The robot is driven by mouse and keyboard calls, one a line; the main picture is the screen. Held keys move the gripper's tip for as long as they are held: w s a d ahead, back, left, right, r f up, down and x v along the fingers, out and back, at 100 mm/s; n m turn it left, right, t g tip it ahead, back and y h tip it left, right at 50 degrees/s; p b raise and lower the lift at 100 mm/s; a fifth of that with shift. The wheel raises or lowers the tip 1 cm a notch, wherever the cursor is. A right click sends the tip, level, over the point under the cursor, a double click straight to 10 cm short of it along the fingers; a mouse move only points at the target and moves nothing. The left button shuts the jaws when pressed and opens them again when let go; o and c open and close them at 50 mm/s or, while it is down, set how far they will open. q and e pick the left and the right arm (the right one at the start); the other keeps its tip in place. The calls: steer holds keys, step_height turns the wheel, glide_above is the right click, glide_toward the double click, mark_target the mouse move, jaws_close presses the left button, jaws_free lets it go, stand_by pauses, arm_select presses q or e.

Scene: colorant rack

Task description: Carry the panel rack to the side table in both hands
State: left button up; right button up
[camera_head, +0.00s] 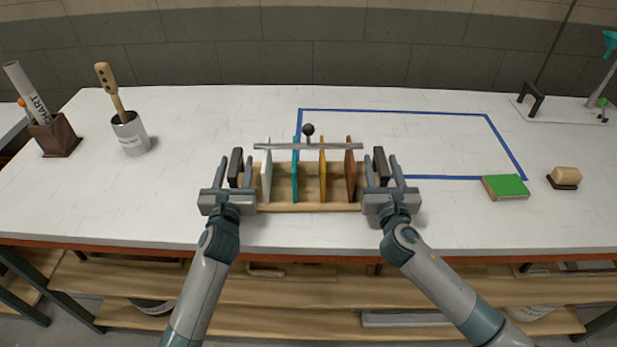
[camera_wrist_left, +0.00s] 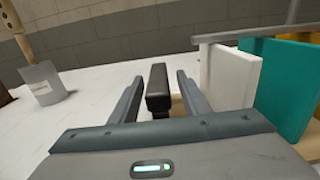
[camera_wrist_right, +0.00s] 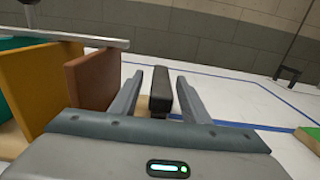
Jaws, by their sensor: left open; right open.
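The panel rack (camera_head: 308,207) stands on the white table with a wooden base, a grey top bar with a dark knob, and white, teal, yellow and brown panels. A black handle stands at each end. My left gripper (camera_head: 238,171) is open, its fingers on either side of the left handle (camera_wrist_left: 158,92). My right gripper (camera_head: 381,168) is open, its fingers on either side of the right handle (camera_wrist_right: 160,90). Both wrist views show gaps between the fingers and the handles. The white panel (camera_wrist_left: 229,78) and the brown panel (camera_wrist_right: 93,79) stand beside the grippers.
Blue tape (camera_head: 395,111) outlines a rectangle behind and right of the rack. A green block (camera_head: 505,187), a tan-topped brush (camera_head: 565,176) and a stand (camera_head: 560,108) are at right. A metal cup (camera_head: 130,137) and a brown holder (camera_head: 57,137) are at left. Another surface (camera_head: 10,122) shows at far left.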

arm_select(q)
jaws_close()
arm_select(e)
jaws_close()
stand_by(1.2)
arm_select(q)
steer(key=shift+r, duration=0.1)
